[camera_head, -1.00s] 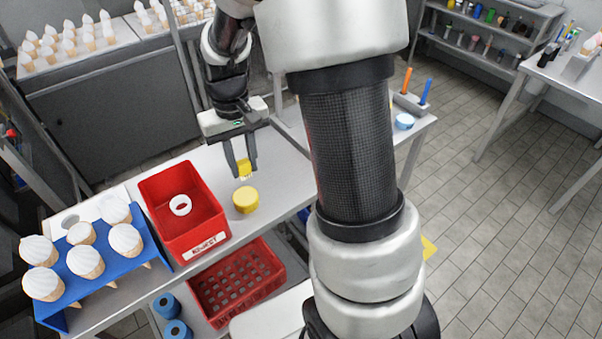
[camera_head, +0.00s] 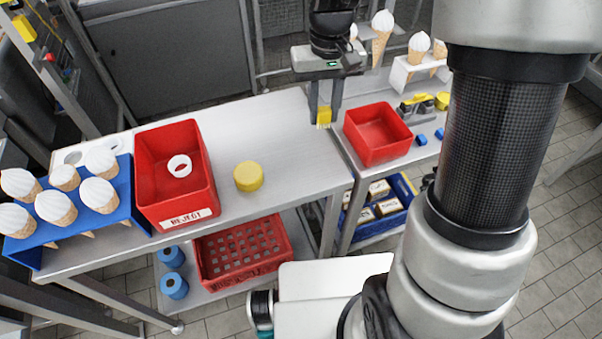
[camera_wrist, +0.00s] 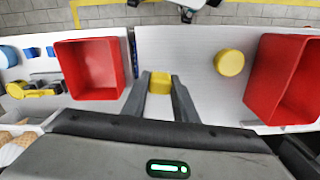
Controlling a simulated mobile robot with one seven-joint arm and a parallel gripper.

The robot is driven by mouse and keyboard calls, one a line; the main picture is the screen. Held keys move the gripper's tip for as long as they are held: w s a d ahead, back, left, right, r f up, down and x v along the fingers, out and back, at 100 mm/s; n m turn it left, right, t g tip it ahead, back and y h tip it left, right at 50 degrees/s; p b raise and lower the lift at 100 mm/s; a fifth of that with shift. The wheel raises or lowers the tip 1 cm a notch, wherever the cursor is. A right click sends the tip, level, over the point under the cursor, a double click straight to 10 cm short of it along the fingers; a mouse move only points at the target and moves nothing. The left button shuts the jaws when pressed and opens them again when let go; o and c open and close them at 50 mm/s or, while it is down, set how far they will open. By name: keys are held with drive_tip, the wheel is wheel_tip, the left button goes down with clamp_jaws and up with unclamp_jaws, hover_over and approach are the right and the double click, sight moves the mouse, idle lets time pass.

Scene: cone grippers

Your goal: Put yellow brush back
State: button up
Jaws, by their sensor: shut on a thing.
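My gripper (camera_head: 325,112) is shut on the yellow brush (camera_head: 323,117), whose block shows between the fingertips with pale bristles pointing down. The brush also shows in the wrist view (camera_wrist: 159,86), between the two dark fingers. It is held above the right end of the steel table (camera_head: 285,140), close to the gap before the neighbouring table. A brush holder cannot be made out in these views; my arm hides part of the right side.
A yellow round tub (camera_head: 248,176) and a red reject bin (camera_head: 205,185) with a white ring stand left of my gripper. A blue cone rack (camera_head: 125,200) is farther left. On the neighbouring table stand a red bin (camera_head: 365,150), small blue pieces and a white cone stand (camera_head: 405,75).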

drive_tip(key=a+f+n+b, duration=0.2)
drive_tip(key=a+f+b, duration=0.2)
drive_tip(key=a+b, duration=0.35)
drive_tip(key=f, duration=0.3)
drive_tip(key=f+b, duration=0.1)
drive_tip(key=f, duration=0.2)
drive_tip(key=s+f+b, duration=0.1)
drive_tip(key=f, duration=0.2)
drive_tip(key=shift+d+f, duration=0.1)
drive_tip(key=shift+d, duration=0.3)
drive_tip(key=shift+f, duration=0.2)
drive_tip(key=o, duration=1)
drive_tip(key=shift+c, duration=0.2)
